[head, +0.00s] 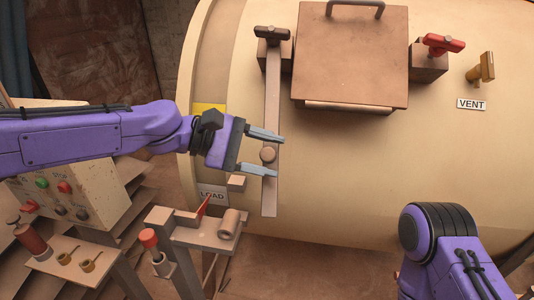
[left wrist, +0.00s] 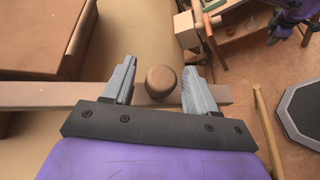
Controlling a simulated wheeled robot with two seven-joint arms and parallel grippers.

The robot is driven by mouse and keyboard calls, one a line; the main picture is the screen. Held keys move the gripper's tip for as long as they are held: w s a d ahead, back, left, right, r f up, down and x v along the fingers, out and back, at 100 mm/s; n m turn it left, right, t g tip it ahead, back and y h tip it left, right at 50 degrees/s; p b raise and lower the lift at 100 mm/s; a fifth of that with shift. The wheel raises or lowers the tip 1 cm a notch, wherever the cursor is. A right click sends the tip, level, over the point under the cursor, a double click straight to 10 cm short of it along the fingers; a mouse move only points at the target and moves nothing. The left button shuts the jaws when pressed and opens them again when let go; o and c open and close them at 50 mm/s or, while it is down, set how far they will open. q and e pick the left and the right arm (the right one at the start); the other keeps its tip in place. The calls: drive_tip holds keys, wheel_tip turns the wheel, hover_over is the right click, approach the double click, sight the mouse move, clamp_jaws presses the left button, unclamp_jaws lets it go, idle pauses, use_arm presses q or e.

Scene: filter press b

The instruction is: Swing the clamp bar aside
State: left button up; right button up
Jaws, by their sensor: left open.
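The clamp bar (head: 271,100) is a long tan bar. In the head view it hangs nearly upright, left of the brown square hatch (head: 350,55). A dark T-handle (head: 271,34) is at its top end, and a round brown knob (head: 268,154) is on its lower part. In the left wrist view the bar (left wrist: 50,94) runs across the picture and the knob (left wrist: 161,80) stands between my fingers. My left gripper (head: 279,156) is open, with one finger on each side of the knob and gaps visible in the wrist view (left wrist: 157,68). My right gripper does not show.
A red handle (head: 444,43) is right of the hatch, with a yellow vent valve (head: 482,69) farther right. Below the bar, a small stand (head: 195,235) holds a roller and red parts. A control box (head: 75,195) is at left.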

use_arm(q)
drive_tip(key=shift+a, duration=0.1)
drive_tip(key=shift+a+r, duration=0.1)
drive_tip(key=shift+a, duration=0.25)
drive_tip(key=b+v, duration=0.2)
drive_tip(key=v, duration=0.7)
drive_tip(key=shift+s+a+b, duration=0.2)
drive_tip(key=shift+a+b, duration=0.1)
drive_tip(key=shift+a, duration=0.05)
drive_tip(key=shift+r, duration=0.15)
